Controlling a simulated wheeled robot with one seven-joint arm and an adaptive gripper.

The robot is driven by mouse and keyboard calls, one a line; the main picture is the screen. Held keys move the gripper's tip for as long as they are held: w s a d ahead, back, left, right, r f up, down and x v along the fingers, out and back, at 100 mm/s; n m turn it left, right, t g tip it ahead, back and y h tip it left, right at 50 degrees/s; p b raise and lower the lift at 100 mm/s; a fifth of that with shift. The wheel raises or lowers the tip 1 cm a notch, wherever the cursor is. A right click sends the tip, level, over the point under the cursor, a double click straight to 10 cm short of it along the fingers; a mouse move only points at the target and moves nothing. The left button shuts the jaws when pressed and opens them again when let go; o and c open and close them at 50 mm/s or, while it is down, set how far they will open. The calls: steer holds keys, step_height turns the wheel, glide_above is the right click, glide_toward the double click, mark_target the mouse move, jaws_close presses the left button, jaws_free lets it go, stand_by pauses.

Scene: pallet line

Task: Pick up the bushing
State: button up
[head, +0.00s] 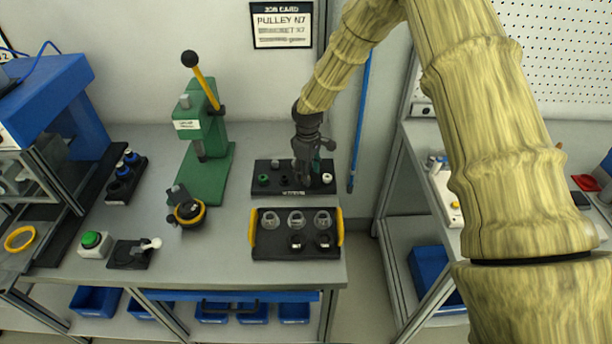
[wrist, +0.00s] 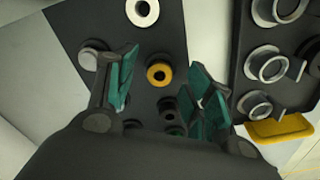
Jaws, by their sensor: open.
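Several ring-shaped bushings sit on a black block (head: 256,190) on the bench. In the wrist view a brass-yellow bushing (wrist: 159,73) with a dark bore lies between my finger pads, apart from both. A white bushing (wrist: 142,12) is farther up the block, and it shows at the right end in the head view (head: 327,177). Dark bushings (wrist: 167,104) lie lower, partly hidden. A green one (head: 263,180) sits at the left end. My gripper (wrist: 163,92) is open and empty above the block. In the head view it hides the block's middle.
A black tray (head: 272,252) with yellow handles holds several grey and dark parts just in front of the block. A green press (head: 205,150) stands to the left. A black clamp fixture (head: 185,208) is nearer. Bare bench lies between press and block.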

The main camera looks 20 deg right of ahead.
steer(key=shift+f, duration=0.8)
steer(key=shift+c, duration=0.2)
steer(key=c, duration=1)
steer(key=shift+c, duration=0.3)
steer(key=shift+r, duration=0.15)
